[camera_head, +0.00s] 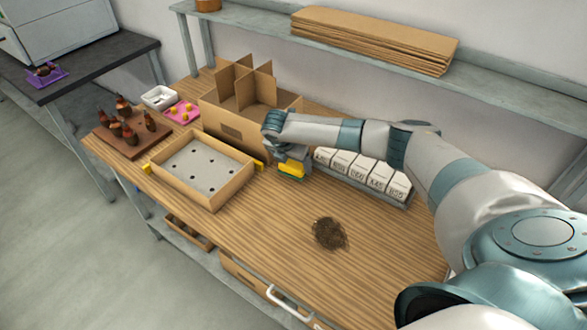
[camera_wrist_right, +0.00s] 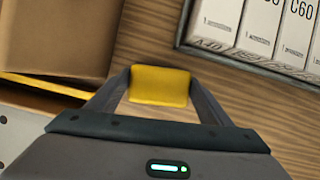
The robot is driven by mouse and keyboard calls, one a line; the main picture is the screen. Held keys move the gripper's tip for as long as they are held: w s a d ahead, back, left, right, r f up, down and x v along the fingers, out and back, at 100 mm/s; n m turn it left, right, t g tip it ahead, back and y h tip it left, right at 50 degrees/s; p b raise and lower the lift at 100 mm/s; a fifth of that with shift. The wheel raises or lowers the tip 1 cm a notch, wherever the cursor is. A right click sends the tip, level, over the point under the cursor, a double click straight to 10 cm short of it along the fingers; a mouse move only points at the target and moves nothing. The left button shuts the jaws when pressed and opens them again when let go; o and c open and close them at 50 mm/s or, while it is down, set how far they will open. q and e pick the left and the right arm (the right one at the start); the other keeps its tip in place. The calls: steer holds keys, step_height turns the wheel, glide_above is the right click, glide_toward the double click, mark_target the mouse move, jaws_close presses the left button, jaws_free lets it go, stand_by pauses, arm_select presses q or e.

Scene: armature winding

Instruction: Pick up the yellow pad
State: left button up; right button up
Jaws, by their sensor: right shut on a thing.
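My right gripper (camera_head: 290,173) is over the table between the perforated tray and the row of small boxes. It is shut on a yellow pad (camera_head: 292,168). In the right wrist view the pad (camera_wrist_right: 159,86) sits between the two fingers (camera_wrist_right: 160,92), with bare wood around it. I cannot tell whether the pad touches the table. My left gripper is not in view.
A tray with a holed grey plate (camera_head: 243,181) has yellow pieces at its left and right ends. A divided cardboard box (camera_head: 229,118) stands behind. White boxes (camera_head: 358,169) stand right of the gripper. A brown fibre clump (camera_head: 329,234) lies in front; wood around it is clear.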

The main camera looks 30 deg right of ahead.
steer(key=shift+s+d+r+b, duration=0.15)
steer(key=shift+d+r+b, duration=0.1)
steer(key=shift+r, duration=0.35)
steer(key=shift+s+d+r+b, duration=0.1)
steer(key=shift+d+r+b, duration=0.15)
steer(key=shift+r, duration=0.3)
steer(key=s+d+r+b, duration=0.3)
steer(key=s+d+r, duration=0.3)
steer(key=d, duration=0.2)
steer(key=shift+s+d+r, duration=0.2)
steer(key=shift+s+r, duration=0.05)
steer(key=shift+r, duration=0.1)
steer(key=shift+o, duration=0.7)
steer(key=s+a+r+m+g, duration=0.1)
steer(key=s+a+m+g, duration=0.1)
steer(key=a+m, duration=0.5)
steer(key=s+a+r+m+g, duration=0.1)
steer(key=s+a+m+g, duration=0.15)
steer(key=a, duration=0.95)
steer(key=s+a+r+m+g+y, duration=0.2)
steer(key=s+a+r+m, duration=0.3)
steer(key=s+a+m, duration=0.6)
steer(key=a+m+y, duration=0.1)
steer(key=m, duration=0.2)
steer(key=shift+s+a+r+y, duration=0.15)
steer(key=shift+s+a+y, duration=0.05)
steer(key=shift+s+y, duration=0.2)
